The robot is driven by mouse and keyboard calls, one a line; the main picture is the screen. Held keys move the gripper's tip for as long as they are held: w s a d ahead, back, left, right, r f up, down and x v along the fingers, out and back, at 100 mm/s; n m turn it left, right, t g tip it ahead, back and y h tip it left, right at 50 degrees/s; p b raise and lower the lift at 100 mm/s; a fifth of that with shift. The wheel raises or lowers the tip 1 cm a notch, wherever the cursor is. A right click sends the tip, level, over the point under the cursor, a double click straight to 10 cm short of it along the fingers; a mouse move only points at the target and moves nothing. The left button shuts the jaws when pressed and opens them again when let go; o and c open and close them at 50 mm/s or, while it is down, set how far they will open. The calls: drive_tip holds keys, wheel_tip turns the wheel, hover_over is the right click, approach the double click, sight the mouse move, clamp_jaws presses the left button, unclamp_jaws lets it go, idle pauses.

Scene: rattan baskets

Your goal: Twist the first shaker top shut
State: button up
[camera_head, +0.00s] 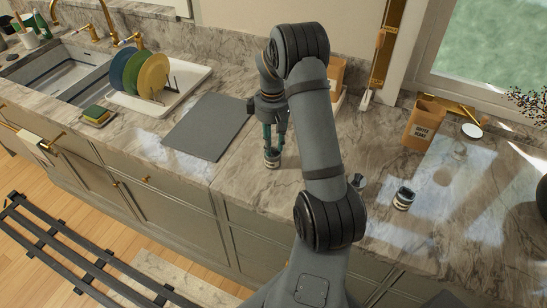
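A small banded shaker (272,160) stands upright on the marble counter, right of the grey cutting mat. My gripper (274,148) points down at it, with its fingertips at or just above the shaker's top. The fingers look a little apart. I cannot tell whether they touch the top, and the top itself is mostly hidden. A second banded shaker (404,199) with a dark top stands on the counter to the right of my arm. A small dark object (358,181) beside my arm is partly hidden and too small to identify.
A grey mat (207,127) lies left of the gripper. Further left are a dish rack (160,97) with plates, a sponge (97,115) and the sink. A brown canister (424,123) and a white round dish (472,131) stand at the right. The front counter is mostly clear.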

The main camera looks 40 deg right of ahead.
drive_tip(key=c, duration=0.5)
idle(0.3)
drive_tip(key=m+b, duration=0.2)
drive_tip(key=m, duration=0.1)
drive_tip(key=shift+f, duration=0.15)
drive_tip(key=shift+m+b, duration=0.4)
drive_tip(key=shift+m, duration=1)
